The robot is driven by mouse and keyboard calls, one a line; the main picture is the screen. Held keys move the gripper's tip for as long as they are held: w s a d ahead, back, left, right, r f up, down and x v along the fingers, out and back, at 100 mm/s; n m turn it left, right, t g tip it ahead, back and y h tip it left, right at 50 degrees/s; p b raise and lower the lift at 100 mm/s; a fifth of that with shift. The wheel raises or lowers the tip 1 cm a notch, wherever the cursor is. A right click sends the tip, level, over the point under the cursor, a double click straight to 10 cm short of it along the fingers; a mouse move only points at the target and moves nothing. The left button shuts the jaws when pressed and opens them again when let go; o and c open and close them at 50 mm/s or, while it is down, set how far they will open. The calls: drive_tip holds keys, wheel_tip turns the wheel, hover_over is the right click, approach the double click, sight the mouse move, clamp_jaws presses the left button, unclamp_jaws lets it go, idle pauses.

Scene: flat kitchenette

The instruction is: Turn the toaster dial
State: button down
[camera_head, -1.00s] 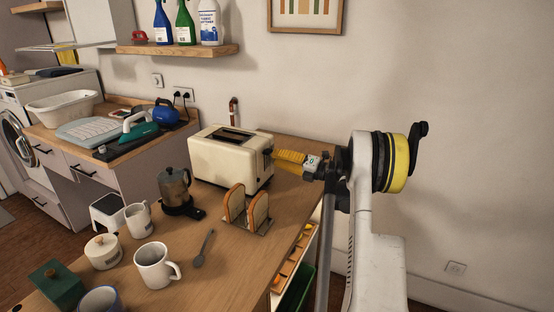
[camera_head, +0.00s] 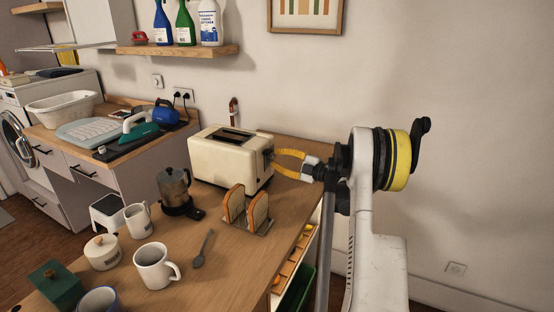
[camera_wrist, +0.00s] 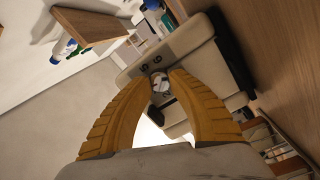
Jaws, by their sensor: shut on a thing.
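The cream toaster (camera_head: 230,160) stands on the wooden counter, with its end panel facing my gripper. In the wrist view the toaster's end panel (camera_wrist: 190,64) shows dark marks above a small round grey dial (camera_wrist: 160,83). My gripper (camera_head: 274,163) reaches in from the right at the toaster's end. In the wrist view its two yellow fingers (camera_wrist: 162,80) close in on the dial from both sides at their tips. The dial is hidden by the fingers in the head view. I cannot tell how far the dial is turned.
A rack with bread slices (camera_head: 246,209) stands in front of the toaster. A moka pot (camera_head: 174,190) is to its left. A white mug (camera_head: 155,266) and a spoon (camera_head: 203,249) lie nearer. The wall (camera_head: 470,130) is behind.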

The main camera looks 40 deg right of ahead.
drive_tip(key=shift+a+m, duration=0.1)
drive_tip(key=shift+m, duration=1.1)
drive_tip(key=c, duration=1.1)
unclamp_jaws()
drive_tip(key=shift+a, duration=0.1)
drive_tip(key=shift+c, duration=0.2)
drive_tip(key=shift+s, duration=0.1)
drive_tip(key=v, duration=1.1)
drive_tip(key=shift+s+d, duration=0.2)
drive_tip(key=shift+s, duration=0.15)
drive_tip(key=shift+r, duration=0.15)
